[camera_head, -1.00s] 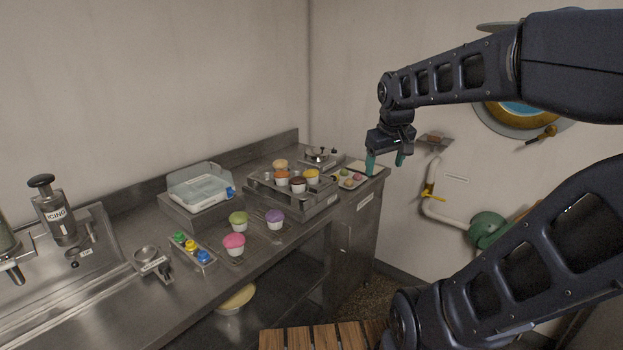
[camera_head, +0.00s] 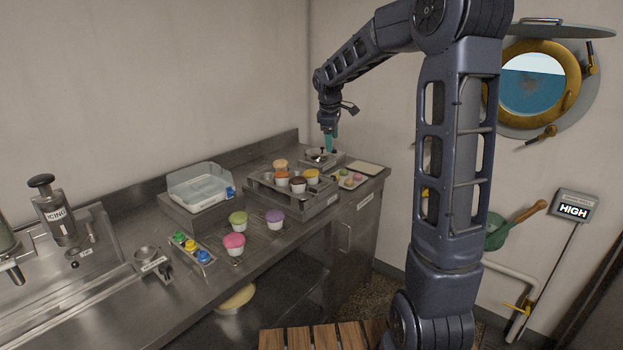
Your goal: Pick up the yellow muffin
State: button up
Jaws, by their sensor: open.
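The yellow muffin (camera_head: 311,176) sits in a white cup at the right of the raised metal tray (camera_head: 320,198), towards the back of the counter. A brown muffin (camera_head: 298,184) stands just left of it, and orange-tan muffins (camera_head: 281,171) are further left on the same tray. My gripper (camera_head: 330,143) has teal fingers and hangs pointing down, above and behind the yellow muffin, over the small metal dish with a knob. It is open and apart from the muffin, and nothing shows between its fingers.
Pink (camera_head: 234,242), green (camera_head: 238,220) and purple (camera_head: 275,218) muffins stand on the counter (camera_head: 285,248) in front. A flat tray of small round sweets (camera_head: 349,179) lies right of the raised tray. The back wall is close behind.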

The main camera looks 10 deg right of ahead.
aim_at(311, 170)
jog(key=w+a+f+n, duration=0.1)
jog(key=w+a+f, duration=0.1)
jog(key=w+f, duration=0.1)
jog(key=w+a+f+n, duration=0.2)
jog(key=w+f, duration=0.1)
jog(key=w, duration=0.3)
jog(key=w+a+f+n, duration=0.2)
jog(key=w+f, duration=0.1)
jog(key=w, duration=0.1)
jog(key=shift+w+f+g, duration=0.15)
jog(key=shift+w+g, duration=0.15)
jog(key=f, duration=0.3)
jog(key=w+f, duration=0.1)
jog(key=f, duration=0.1)
jog(key=shift+d+f, duration=0.15)
jog(key=shift+f, duration=0.2)
jog(key=shift+w+f, duration=0.2)
jog(key=shift+f, duration=2.4)
jog(key=shift+c, duration=0.4)
jog(key=c, duration=0.4)
